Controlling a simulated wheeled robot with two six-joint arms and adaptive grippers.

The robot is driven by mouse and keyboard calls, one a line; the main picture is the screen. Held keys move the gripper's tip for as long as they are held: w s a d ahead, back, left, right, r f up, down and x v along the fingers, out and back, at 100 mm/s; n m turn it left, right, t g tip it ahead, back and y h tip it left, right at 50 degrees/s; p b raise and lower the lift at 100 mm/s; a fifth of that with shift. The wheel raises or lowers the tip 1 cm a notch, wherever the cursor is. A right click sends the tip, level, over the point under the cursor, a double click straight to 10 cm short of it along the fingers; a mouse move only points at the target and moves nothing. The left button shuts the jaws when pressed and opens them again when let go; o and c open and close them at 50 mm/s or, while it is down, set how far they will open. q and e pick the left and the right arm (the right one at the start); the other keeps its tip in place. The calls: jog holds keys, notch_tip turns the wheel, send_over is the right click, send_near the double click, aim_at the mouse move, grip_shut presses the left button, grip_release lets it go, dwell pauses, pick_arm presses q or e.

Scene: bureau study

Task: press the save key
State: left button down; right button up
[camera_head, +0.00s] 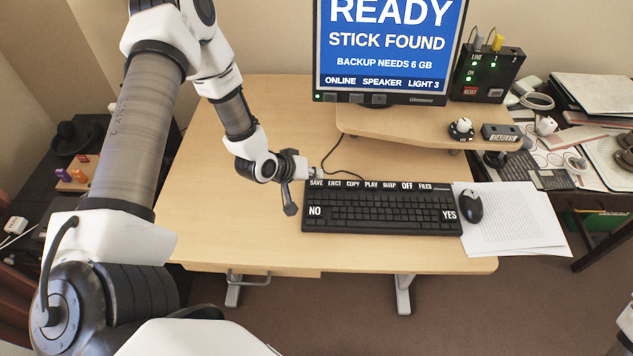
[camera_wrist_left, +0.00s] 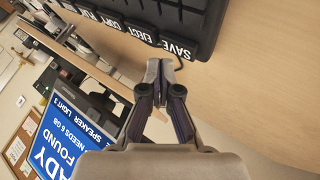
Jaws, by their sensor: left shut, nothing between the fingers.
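The black keyboard (camera_head: 380,212) lies on the wooden desk. Its top row has large white labels, and the save key (camera_head: 316,184) is at the far left of that row. In the left wrist view the save key (camera_wrist_left: 178,48) is at the keyboard's corner. My left gripper (camera_head: 312,173) is just beyond the keyboard's back left corner, close to the save key. In the left wrist view its fingertips (camera_wrist_left: 160,72) are together and empty, beside the save key. Whether they touch it cannot be told. My right gripper is out of view.
A monitor (camera_head: 388,50) reads "READY, STICK FOUND, BACKUP NEEDS 6 GB". A raised shelf (camera_head: 400,130) stands behind the keyboard. A mouse (camera_head: 470,206) and papers (camera_head: 515,225) lie at its right. The desk's left part (camera_head: 225,220) is bare.

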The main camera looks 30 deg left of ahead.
aim_at(314, 183)
pick_arm(q)
jog(key=shift+f, duration=0.1)
jog(key=shift+f+b, duration=0.3)
jog(key=shift+b, duration=0.1)
jog(key=shift+f+b, duration=0.4)
jog(key=shift+f, duration=0.05)
dwell(0.5)
jog(key=shift+r+p, duration=0.7)
jog(key=shift+r, duration=0.2)
notch_tip(314, 183, up, 5)
jog(key=p, duration=0.4)
dwell(0.3)
